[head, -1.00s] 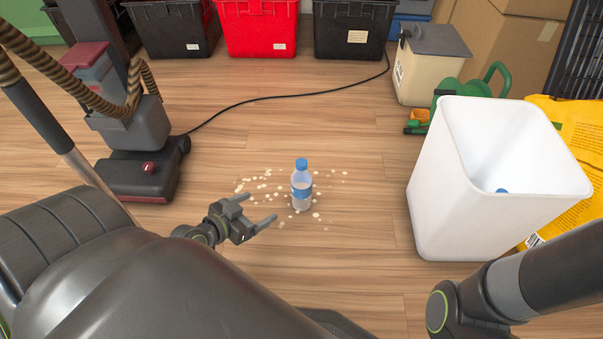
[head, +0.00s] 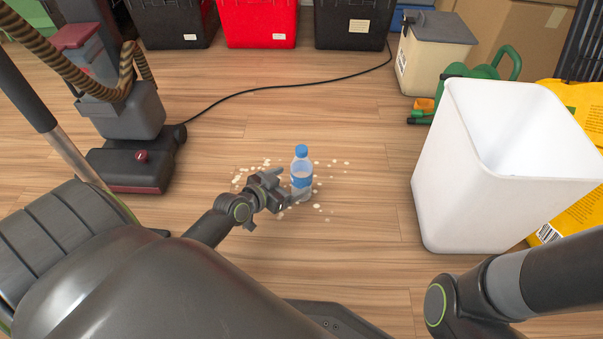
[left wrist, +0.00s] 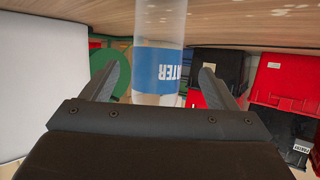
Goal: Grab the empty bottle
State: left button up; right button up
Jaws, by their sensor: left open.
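The clear bottle (head: 302,170) has a blue cap and blue label and stands upright on the wooden floor, among pale crumbs. My left gripper (head: 287,187) is open beside it at its lower left, with one finger overlapping the bottle's lower part in the head view. In the left wrist view the bottle (left wrist: 160,60) shows upside down, with the open left gripper's fingers (left wrist: 162,85) on either side of it. No firm contact shows. My right arm shows at the lower right, but its gripper is out of view.
A white bin (head: 490,170) stands to the right, with a yellow bag (head: 580,215) behind it. A vacuum cleaner (head: 130,165) stands at the left. A black cord (head: 270,90) crosses the floor behind the bottle. Black totes and a red tote (head: 256,25) line the back.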

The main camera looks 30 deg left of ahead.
pick_arm(q)
jog(key=b+x, duration=0.3)
jog(key=x, duration=0.2)
jog(key=shift+w+d+r, duration=0.15)
jog(key=shift+d+r, duration=0.05)
jog(key=shift+r, duration=0.1)
jog(key=shift+c, duration=0.2)
jog(key=c, duration=1)
jog(key=shift+r, duration=0.1)
